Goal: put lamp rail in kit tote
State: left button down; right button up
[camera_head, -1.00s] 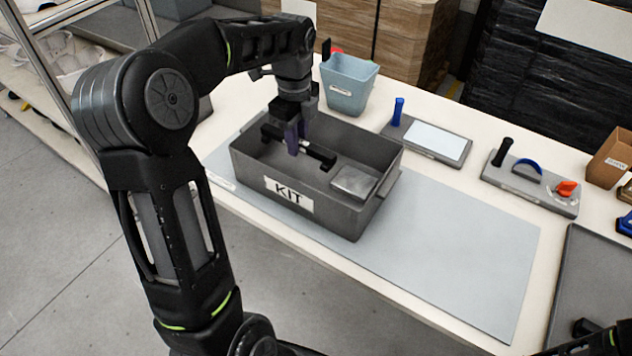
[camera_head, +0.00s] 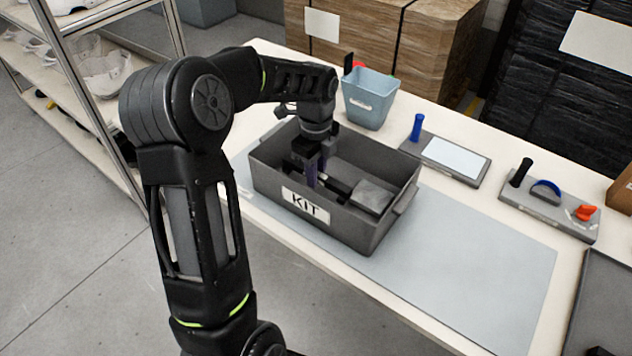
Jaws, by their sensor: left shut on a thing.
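The grey kit tote (camera_head: 262,178), labelled KIT on its front wall, stands on the pale mat on the table. My left gripper (camera_head: 312,182) reaches down inside the tote and is shut on the lamp rail (camera_head: 338,188), a black bar. The rail lies low inside the tote, partly hidden by the gripper and the front wall. I cannot tell whether it touches the tote floor. A flat grey box (camera_head: 372,195) sits in the tote's right end. My right gripper is not in view.
A light-blue bin (camera_head: 369,100) stands behind the tote. Two grey boards with blue, black and orange parts, one a panel board (camera_head: 450,158) and one a parts board (camera_head: 548,205), lie to the right. The mat (camera_head: 470,255) right of the tote is clear.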

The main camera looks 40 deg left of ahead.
pick_arm(q)
jog(key=shift+f, duration=1.7)
jog(key=shift+f, duration=0.1)
jog(key=c, duration=1.3)
grip_release()
notch_tip(320, 180, up, 12)
jog(key=shift+r, duration=0.15)
